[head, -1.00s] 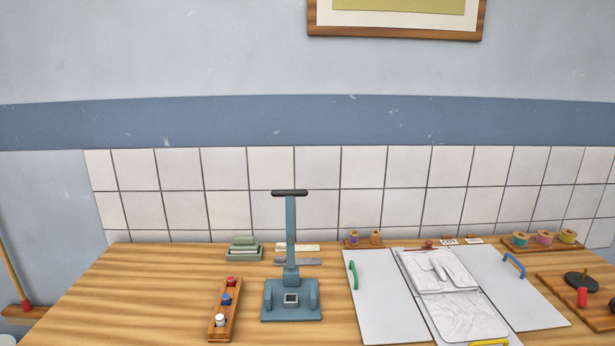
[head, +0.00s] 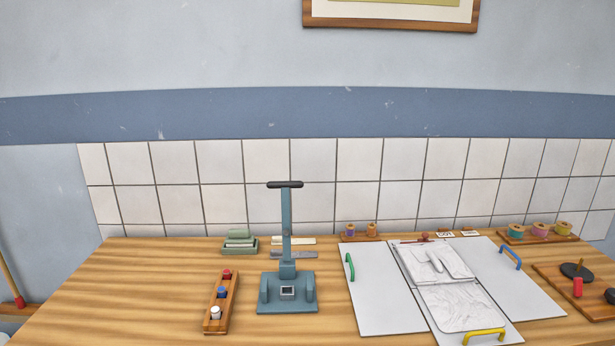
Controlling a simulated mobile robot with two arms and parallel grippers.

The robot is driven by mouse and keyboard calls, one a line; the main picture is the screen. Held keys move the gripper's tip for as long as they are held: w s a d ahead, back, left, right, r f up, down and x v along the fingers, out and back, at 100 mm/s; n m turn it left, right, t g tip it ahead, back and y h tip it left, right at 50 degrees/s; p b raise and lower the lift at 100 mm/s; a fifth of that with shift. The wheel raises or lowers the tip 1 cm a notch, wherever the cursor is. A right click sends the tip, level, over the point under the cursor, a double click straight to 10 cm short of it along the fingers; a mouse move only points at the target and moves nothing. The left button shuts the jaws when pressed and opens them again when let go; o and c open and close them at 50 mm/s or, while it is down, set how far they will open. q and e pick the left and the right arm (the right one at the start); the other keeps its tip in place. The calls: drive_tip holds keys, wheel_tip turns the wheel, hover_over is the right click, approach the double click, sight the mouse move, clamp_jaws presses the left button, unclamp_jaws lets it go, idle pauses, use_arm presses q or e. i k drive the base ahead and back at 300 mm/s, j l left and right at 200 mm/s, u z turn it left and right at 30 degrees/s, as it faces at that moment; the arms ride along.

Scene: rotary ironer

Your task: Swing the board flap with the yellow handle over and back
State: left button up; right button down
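The folding board lies flat on the wooden table at the right. Its left flap (head: 383,300) has a green handle (head: 349,266), and its right flap (head: 520,280) has a blue handle (head: 510,256). The yellow handle (head: 484,334) is at the near end of the lower middle flap, close to the bottom edge of the view. A white folded garment (head: 455,285) lies along the middle of the board and covers much of that flap. Neither of my grippers shows in the head view.
A blue-grey press with an upright lever (head: 287,225) stands left of the board. A wooden rack with small bottles (head: 221,302) is left of it. Spools (head: 540,230) and a tray with dark discs (head: 590,285) are at the right.

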sight(507, 334)
drive_tip(key=i+l+z, duration=0.15)
drive_tip(key=z, duration=0.6)
